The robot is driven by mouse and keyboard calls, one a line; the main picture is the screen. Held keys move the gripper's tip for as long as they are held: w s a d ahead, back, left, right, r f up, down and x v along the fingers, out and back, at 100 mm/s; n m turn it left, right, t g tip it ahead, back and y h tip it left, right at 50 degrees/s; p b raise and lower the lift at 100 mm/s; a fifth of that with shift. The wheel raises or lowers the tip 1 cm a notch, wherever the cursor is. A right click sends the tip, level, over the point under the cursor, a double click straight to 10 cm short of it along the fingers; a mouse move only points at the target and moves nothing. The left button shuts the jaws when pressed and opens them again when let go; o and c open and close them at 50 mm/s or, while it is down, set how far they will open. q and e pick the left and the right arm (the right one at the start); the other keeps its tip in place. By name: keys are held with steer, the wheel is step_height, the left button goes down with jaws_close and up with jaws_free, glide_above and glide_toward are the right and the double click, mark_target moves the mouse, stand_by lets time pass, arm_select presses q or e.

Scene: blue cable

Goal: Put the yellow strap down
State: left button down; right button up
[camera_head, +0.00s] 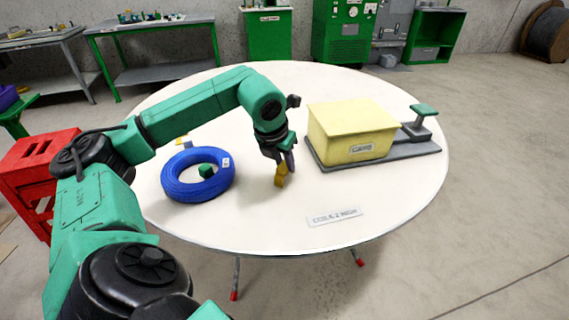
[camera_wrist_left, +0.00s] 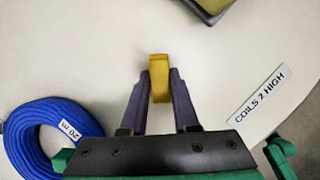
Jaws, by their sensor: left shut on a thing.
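The yellow strap (camera_head: 281,174) is a short band held between the fingers of my left gripper (camera_head: 286,162). The left wrist view shows the strap (camera_wrist_left: 159,78) pinched between the two purple-grey fingertips (camera_wrist_left: 159,92). It hangs over the white round table (camera_head: 300,225), close to its surface; I cannot tell whether it touches. The blue cable coil (camera_head: 176,188) lies to the left of the gripper and also shows in the left wrist view (camera_wrist_left: 28,150). A small green block (camera_head: 206,171) shows at the coil's middle. My right gripper is not in view.
A yellow box (camera_head: 352,118) sits on a grey base (camera_head: 415,150) with a green-topped post (camera_head: 425,110), right of the gripper. A label reading "COILS 2 HIGH" (camera_head: 335,216) lies near the front edge. Another small yellow piece (camera_head: 182,140) shows behind the coil. The front middle is clear.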

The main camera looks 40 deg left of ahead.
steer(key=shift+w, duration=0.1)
arm_select(q)
steer(key=shift+f, duration=0.1)
steer(key=c, duration=0.7)
jaws_free()
steer(key=shift+o, duration=0.2)
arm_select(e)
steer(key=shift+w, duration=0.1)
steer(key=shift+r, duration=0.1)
arm_select(q)
steer(key=shift+r, duration=0.45)
steer(key=p+v, duration=0.2)
steer(key=v, duration=0.9)
steer(key=shift+s+r, duration=0.2)
steer(key=shift+r, duration=0.05)
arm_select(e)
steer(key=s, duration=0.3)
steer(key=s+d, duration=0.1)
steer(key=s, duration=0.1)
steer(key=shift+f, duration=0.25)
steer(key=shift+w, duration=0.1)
